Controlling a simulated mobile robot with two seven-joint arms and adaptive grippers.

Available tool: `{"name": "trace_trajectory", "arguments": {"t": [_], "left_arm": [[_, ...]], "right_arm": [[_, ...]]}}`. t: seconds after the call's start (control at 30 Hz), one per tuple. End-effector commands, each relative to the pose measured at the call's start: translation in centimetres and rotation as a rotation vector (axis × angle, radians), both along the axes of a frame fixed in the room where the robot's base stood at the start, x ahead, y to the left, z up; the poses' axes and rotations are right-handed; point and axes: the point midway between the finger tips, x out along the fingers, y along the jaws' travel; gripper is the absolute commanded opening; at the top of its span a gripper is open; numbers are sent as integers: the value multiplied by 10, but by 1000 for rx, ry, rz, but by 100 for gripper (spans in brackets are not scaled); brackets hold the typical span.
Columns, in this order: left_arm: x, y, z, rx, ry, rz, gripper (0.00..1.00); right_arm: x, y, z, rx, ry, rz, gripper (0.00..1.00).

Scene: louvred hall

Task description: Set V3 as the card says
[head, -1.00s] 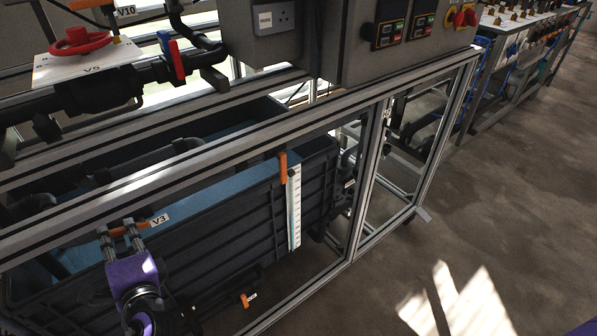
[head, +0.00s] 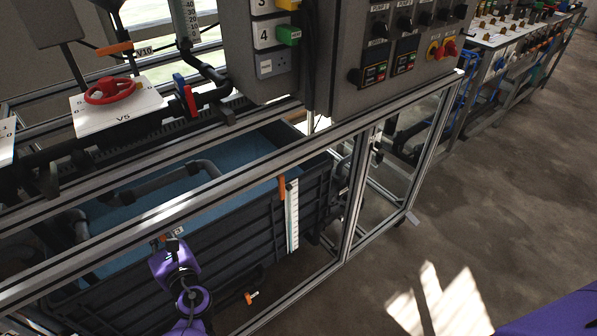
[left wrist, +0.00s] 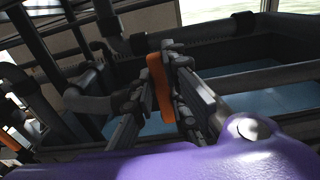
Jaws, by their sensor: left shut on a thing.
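The orange V3 handle (left wrist: 160,88) stands between the two fingers of my left gripper (left wrist: 172,62) in the left wrist view, and the fingers are shut on it. In the head view my left gripper (head: 168,240) is at the front rail of the tank frame and covers most of the handle. A small white label (head: 178,231), partly hidden, sits just beside it. No readable card with a setting for V3 shows. My right gripper is out of view.
The blue-lined tank (head: 285,235) lies behind the metal frame rail (head: 245,165). A red V5 handwheel (head: 110,91) and an orange V10 handle (head: 114,48) are above left. A grey control panel (head: 400,50) is above right. The floor at right is clear.

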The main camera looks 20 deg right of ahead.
Motion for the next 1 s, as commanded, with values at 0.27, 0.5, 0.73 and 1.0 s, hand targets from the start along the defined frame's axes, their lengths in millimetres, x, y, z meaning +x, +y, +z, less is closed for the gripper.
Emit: {"name": "trace_trajectory", "arguments": {"t": [0.27,0.5,0.73,1.0], "left_arm": [[0,0,-2,-6,1,0,35],[-2,0,-1,-8,1,0,35],[-26,-7,0,-9,1,-1,35],[-57,-16,-1,-9,2,0,35]], "right_arm": [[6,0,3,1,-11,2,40],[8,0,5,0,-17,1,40],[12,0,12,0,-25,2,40],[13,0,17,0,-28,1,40]]}}
